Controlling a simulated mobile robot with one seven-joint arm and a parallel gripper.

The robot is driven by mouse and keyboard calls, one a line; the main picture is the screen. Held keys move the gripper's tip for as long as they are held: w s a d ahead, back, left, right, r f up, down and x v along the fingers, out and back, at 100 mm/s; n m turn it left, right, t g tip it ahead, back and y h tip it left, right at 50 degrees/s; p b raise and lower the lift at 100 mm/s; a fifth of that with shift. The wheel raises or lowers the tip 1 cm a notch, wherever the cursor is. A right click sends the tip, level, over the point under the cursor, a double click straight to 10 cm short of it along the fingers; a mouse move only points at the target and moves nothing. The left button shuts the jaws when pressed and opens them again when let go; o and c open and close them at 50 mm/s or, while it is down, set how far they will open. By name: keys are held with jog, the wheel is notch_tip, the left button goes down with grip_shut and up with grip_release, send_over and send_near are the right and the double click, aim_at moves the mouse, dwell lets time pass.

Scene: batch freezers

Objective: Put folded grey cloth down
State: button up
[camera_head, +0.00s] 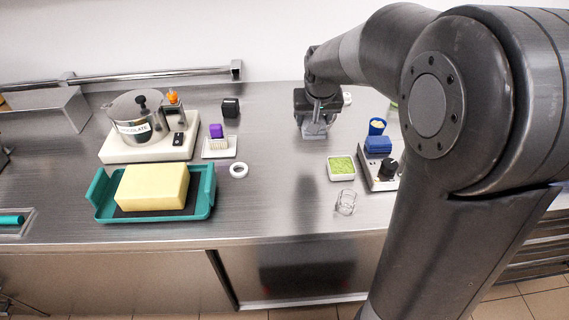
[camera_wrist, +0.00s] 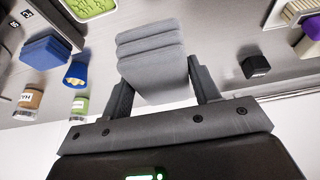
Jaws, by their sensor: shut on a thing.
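The folded grey cloth (camera_wrist: 152,50) is a stack of several grey layers between my gripper's two fingers in the wrist view. My gripper (camera_wrist: 158,92) is shut on it. In the head view my gripper (camera_head: 316,118) is over the back middle of the steel counter, with the cloth (camera_head: 314,131) below it. The cloth is close to the counter top, but I cannot tell whether it touches it.
A black block (camera_head: 230,108) stands left of my gripper. A green-filled white dish (camera_head: 341,168), a clear glass (camera_head: 346,202) and a scale with a blue block (camera_head: 378,144) are at right. A teal tray (camera_head: 104,205) holds a yellow block. The counter middle is clear.

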jog(key=s+d, duration=0.3)
jog(key=s, duration=0.5)
jog(key=w+a+f, duration=0.1)
jog(key=a+f, duration=0.1)
jog(key=a, duration=0.1)
jog(key=w+a+f, duration=0.1)
jog(key=a+f, duration=0.2)
jog(key=a, duration=0.1)
jog(key=w+a+f, duration=0.2)
jog(key=a, duration=0.1)
jog(key=shift+w+a+f, duration=0.1)
jog(key=shift+a+f, duration=0.1)
jog(key=shift+f, duration=2.1)
jog(key=shift+f, duration=0.15)
jog(key=o, duration=1)
